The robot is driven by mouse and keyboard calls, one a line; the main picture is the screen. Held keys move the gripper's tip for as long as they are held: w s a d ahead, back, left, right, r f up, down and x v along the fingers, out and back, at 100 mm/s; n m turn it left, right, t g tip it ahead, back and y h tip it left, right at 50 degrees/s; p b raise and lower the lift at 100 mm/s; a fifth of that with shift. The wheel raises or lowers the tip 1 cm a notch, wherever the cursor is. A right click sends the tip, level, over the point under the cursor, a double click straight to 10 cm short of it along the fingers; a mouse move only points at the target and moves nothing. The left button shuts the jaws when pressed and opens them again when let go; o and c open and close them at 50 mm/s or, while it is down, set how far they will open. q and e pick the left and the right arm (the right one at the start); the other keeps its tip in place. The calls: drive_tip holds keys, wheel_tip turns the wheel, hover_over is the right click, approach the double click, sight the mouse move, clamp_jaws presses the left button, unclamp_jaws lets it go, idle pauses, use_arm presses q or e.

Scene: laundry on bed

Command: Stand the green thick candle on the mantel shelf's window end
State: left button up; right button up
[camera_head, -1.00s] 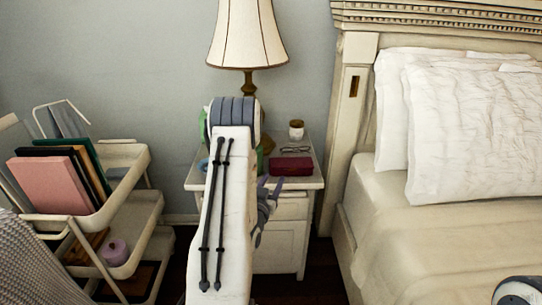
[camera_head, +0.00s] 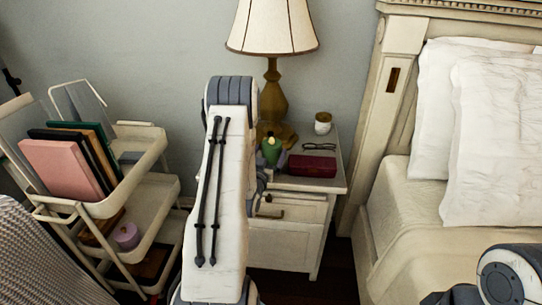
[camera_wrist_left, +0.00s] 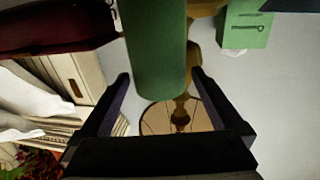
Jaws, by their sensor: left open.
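The green thick candle (camera_head: 271,151) stands on the nightstand, in front of the lamp base. It is large in the left wrist view (camera_wrist_left: 155,45), at the top middle. My left gripper (camera_wrist_left: 162,82) is open, with one dark finger to each side of the candle's near end in that view; I cannot tell whether either finger touches it. In the head view my left arm covers most of this gripper, just below the candle. My right gripper is not in view; only part of my right arm shows at the lower right. No mantel shelf shows.
The nightstand (camera_head: 338,172) also holds a lamp (camera_head: 273,90), a dark red case (camera_head: 312,166), glasses (camera_head: 319,147) and a small jar (camera_head: 322,123). A cart (camera_head: 150,200) with books stands left, the bed (camera_head: 410,215) right.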

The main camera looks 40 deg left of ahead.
use_arm(q)
drive_tip(key=shift+x, duration=2.8)
drive_tip(key=shift+r, duration=0.15)
drive_tip(key=c, duration=1.5)
drive_tip(key=shift+o, duration=0.2)
drive_tip(key=shift+r, duration=0.1)
wheel_tip(320, 180, up, 5)
drive_tip(key=shift+d+f+p, duration=0.1)
drive_tip(key=shift+f+p, duration=0.15)
drive_tip(key=shift+p, duration=0.15)
drive_tip(key=d+r, duration=0.6)
drive_tip(key=d, duration=0.5)
drive_tip(key=shift+s+d, duration=0.2)
drive_tip(key=shift+d, duration=0.15)
